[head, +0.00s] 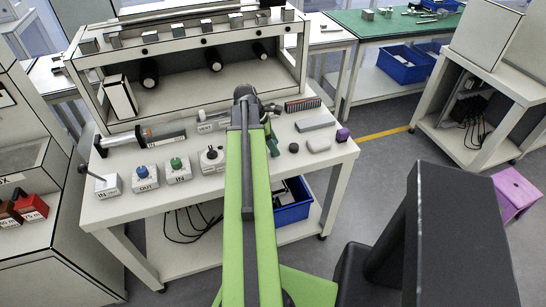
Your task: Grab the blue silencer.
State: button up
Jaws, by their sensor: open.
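A small blue knob-like piece (142,170), the only one that looks like a blue silencer, sits upright on a white block marked OUT (145,181) at the table's front left. A green piece (176,163) sits on the block marked IN to its right. My green arm reaches over the middle of the table. My gripper (272,110) is at its far end, above the table and well to the right of the blue piece. It is open and looks empty; its fingers are small and partly hidden by the arm.
The white table (110,210) also holds a block with a black fitting (212,158), a clear cylinder (160,134), grey pieces (318,145) and a purple piece (343,134). A raised white shelf (190,97) stands behind. A blue bin (293,205) is below.

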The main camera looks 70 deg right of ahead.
grip_shut()
dwell(0.3)
jog(key=shift+r, duration=0.1)
